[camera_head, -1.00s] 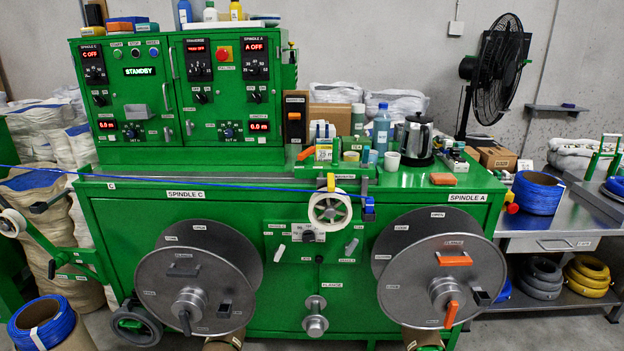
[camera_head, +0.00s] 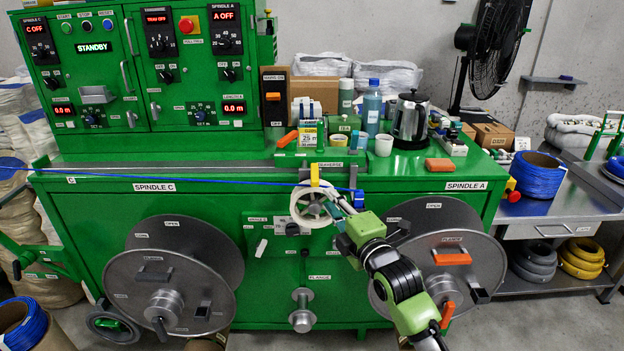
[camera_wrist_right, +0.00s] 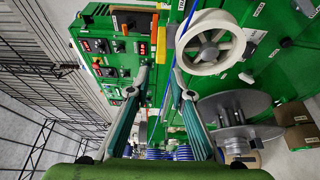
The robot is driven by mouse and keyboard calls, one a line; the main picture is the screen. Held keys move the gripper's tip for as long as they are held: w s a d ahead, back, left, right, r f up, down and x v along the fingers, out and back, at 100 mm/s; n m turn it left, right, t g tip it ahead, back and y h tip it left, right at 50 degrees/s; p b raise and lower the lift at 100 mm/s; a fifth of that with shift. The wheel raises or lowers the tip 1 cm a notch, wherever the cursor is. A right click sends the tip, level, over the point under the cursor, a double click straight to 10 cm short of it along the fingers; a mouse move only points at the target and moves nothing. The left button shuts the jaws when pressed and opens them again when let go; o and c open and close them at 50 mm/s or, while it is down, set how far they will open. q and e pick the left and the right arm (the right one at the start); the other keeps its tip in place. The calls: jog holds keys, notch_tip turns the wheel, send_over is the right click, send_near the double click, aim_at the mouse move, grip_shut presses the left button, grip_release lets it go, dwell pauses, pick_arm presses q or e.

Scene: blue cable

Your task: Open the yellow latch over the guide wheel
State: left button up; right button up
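The yellow latch (camera_head: 315,175) stands upright just above the white spoked guide wheel (camera_head: 310,207) on the front of the green machine. In the right wrist view the yellow latch (camera_wrist_right: 187,28) is a bar beside the wheel (camera_wrist_right: 210,42). My right gripper (camera_head: 338,207) is at the right side of the wheel, a little below the latch. In the wrist view the right gripper (camera_wrist_right: 160,78) has its fingers apart, with nothing seen held between them. Contact with the wheel cannot be told. My left gripper is not in view.
The blue cable (camera_head: 200,182) runs along the machine's front edge past the latch to a blue block (camera_head: 358,199). Two large reels, spindle C (camera_head: 190,270) and spindle A (camera_head: 440,285), flank the wheel. Bottles, cups and a kettle (camera_head: 410,120) crowd the top.

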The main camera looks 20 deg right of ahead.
aim_at(317, 185)
jog(key=w, duration=0.7)
jog(key=w+a+p, duration=0.1)
jog(key=w, duration=0.3)
jog(key=shift+a+f, duration=0.1)
jog(key=shift+f, duration=0.05)
jog(key=shift+s, duration=0.1)
grip_shut()
